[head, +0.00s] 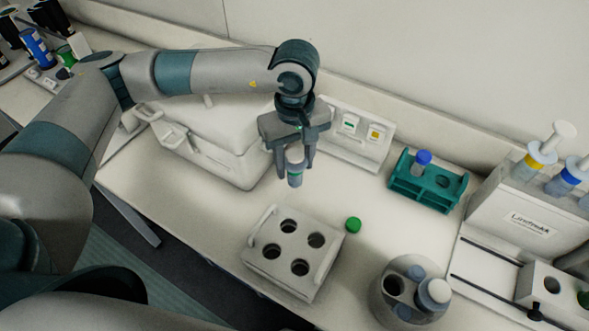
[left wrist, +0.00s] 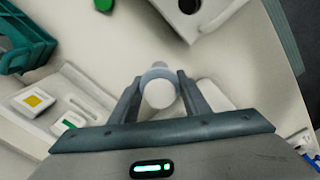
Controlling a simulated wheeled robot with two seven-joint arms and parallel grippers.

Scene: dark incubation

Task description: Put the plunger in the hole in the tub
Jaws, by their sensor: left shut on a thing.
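My left gripper (head: 294,172) is shut on the plunger (head: 295,177), a small upright piece with a white round top and a grey-blue band. It hangs above the table, behind the white four-hole block. In the left wrist view the plunger (left wrist: 159,90) sits between the two fingers (left wrist: 159,92), its white top facing the camera. The round grey tub (head: 378,304) stands at the front right, apart from the gripper. One dark open hole (head: 393,285) shows at its left. A white-topped piece (head: 437,292) stands at its right, and grey-blue round parts show in its top. My right gripper is not in view.
A white block (head: 289,254) with several holes lies between gripper and tub, a green cap (head: 353,225) beside it. A teal rack (head: 427,188) holds a blue-capped tube. A white case (head: 215,140) is at the left, a labelled white stand (head: 510,205) at the right.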

